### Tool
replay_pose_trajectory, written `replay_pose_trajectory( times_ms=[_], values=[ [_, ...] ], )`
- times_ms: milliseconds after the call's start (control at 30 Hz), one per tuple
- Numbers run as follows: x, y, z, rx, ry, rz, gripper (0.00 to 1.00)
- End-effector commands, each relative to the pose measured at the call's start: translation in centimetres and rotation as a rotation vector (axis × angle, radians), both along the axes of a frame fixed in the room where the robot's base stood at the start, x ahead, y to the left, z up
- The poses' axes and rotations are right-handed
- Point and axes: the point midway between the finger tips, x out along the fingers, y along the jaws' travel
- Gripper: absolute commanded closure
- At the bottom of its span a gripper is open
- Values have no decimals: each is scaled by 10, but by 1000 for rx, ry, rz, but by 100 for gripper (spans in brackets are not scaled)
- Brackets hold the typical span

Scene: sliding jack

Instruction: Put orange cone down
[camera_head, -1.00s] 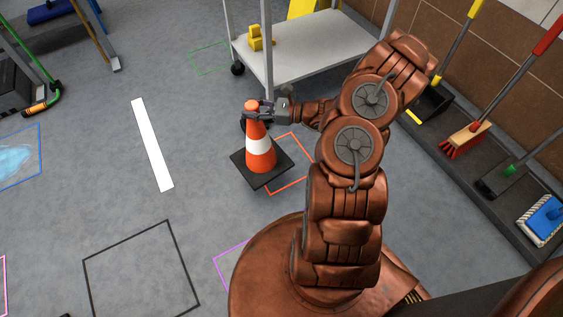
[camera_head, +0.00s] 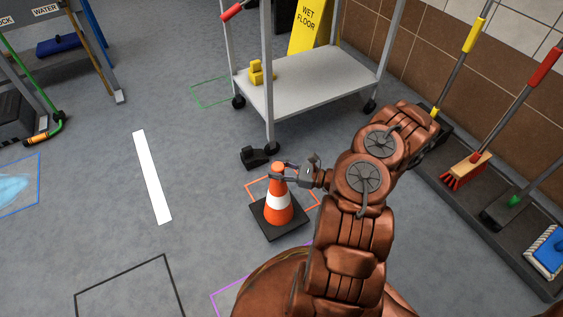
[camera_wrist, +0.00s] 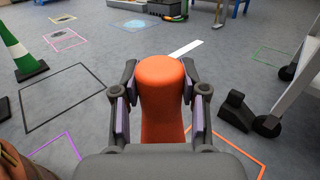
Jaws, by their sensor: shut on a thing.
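The orange cone (camera_head: 272,210) has a white band and a square black base. It stands upright in the head view, with its base overlapping the near part of the orange floor outline (camera_head: 312,197). Whether the base touches the floor or hangs just above it I cannot tell. My gripper (camera_head: 281,171) is shut on the cone near its top, coming from the right. In the wrist view the cone's rounded orange top (camera_wrist: 161,85) sits between both finger pads. The cone's base is hidden there.
A grey wheeled cart (camera_head: 310,88) stands behind, with a black wedge (camera_head: 256,157) by its near wheel. Brushes stand in a tray (camera_head: 500,225) at the right. A white floor strip (camera_head: 152,178) lies left. A green cone (camera_wrist: 20,52) shows in the wrist view.

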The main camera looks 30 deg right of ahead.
Motion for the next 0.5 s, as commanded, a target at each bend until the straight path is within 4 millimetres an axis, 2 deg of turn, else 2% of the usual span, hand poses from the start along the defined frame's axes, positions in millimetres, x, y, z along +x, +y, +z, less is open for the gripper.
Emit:
replay_pose_trajectory(
  times_ms=[500],
  values=[
    [80, -67, -12, -4, -3, 1, 100]
  ],
)
